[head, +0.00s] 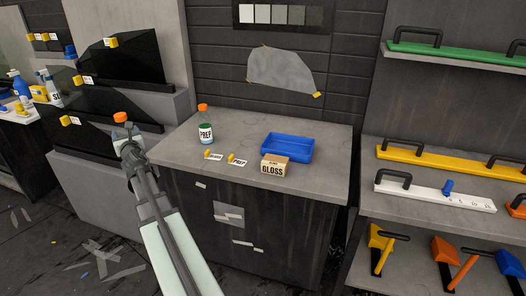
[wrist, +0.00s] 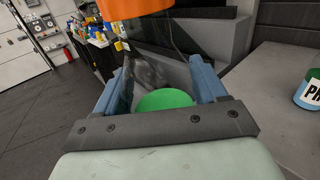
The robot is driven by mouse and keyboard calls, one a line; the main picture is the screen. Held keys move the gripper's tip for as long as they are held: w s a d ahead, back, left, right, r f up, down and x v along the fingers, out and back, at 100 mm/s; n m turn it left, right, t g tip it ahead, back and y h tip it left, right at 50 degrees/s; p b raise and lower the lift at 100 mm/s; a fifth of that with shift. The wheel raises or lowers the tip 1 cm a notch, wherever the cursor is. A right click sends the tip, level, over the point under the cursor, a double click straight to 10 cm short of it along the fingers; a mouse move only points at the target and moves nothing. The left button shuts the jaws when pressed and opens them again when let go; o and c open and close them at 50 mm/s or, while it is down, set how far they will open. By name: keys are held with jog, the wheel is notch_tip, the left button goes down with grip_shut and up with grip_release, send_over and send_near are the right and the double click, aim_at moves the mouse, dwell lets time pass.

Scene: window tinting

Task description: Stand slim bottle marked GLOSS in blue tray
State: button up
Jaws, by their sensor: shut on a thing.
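My gripper (head: 127,138) is raised to the left of the counter, in front of the dark glass panels. It is shut on a bottle with an orange cap (head: 120,117). In the wrist view the orange cap (wrist: 135,7) is at the top edge and a green round part (wrist: 165,99) shows between the blue fingers (wrist: 160,80). The held bottle's label is hidden. The blue tray (head: 274,150) lies on the counter and looks empty.
Small yellow tagged pieces lie near the front edge. A shelf rack stands right.

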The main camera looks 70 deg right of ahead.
jog(key=s+d+f+m+g+h, duration=0.2)
jog(key=s+d+m+g+h, duration=0.25)
jog(key=s+d, duration=1.95)
jog(key=s+d+f+m+g, duration=0.1)
jog(key=s+d+f+g, duration=0.1)
jog(key=s+d, duration=0.3)
jog(key=s+d+f+m+g+h, duration=0.1)
jog(key=s+d, duration=0.3)
jog(key=s, duration=1)
jog(key=s+d+f+m+g, duration=0.1)
jog(key=s+d+f+g, duration=0.2)
jog(key=s, duration=0.6)
jog(key=shift+s+d+f, duration=0.25)
jog(key=shift+d+f, duration=0.1)
jog(key=shift+d, duration=0.95)
jog(key=shift+f+m, duration=0.2)
jog(key=shift+m, duration=0.05)
jog(key=o, duration=1.2)
jog(key=shift+r, duration=0.2)
jog(key=v, duration=1.2)
jog(key=shift+f, duration=0.2)
